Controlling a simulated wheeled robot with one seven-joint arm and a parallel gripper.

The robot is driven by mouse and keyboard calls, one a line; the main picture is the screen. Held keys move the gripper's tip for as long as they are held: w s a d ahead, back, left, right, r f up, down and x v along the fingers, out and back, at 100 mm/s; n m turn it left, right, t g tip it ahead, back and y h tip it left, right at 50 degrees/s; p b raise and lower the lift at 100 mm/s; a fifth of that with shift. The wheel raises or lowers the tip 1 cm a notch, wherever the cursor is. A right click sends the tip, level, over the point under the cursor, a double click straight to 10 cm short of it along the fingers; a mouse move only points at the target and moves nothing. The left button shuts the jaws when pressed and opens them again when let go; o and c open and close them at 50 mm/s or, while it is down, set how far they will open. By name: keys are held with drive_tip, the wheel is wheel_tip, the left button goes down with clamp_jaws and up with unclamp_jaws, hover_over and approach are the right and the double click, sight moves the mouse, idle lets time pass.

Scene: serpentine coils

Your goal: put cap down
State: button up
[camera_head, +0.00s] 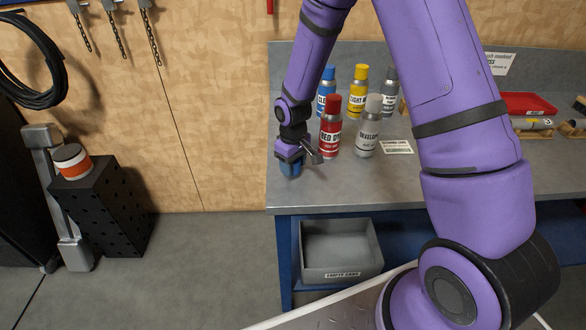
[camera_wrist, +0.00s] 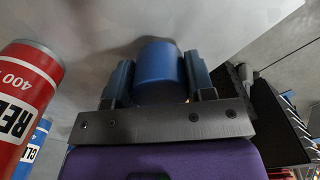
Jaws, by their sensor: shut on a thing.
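A blue cap (camera_wrist: 159,72) is between the two fingers of my gripper (camera_wrist: 157,78) in the wrist view. In the head view my gripper (camera_head: 290,166) is low over the left end of the grey bench (camera_head: 340,190), left of the red dye can, and the cap there is mostly hidden by the gripper. The fingers are shut on the cap. The cap is close to the bench top, with a shadow beside it; I cannot tell whether it touches.
A red dye can (camera_head: 330,130) and a grey developer can (camera_head: 368,130) stand just right of my gripper. Blue (camera_head: 327,90), yellow (camera_head: 358,95) and grey (camera_head: 390,80) capped cans stand behind. A grey bin (camera_head: 342,250) sits below the bench.

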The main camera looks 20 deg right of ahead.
drive_tip(key=shift+f, duration=0.95)
drive_tip(key=shift+f, duration=0.15)
drive_tip(key=o, duration=0.9)
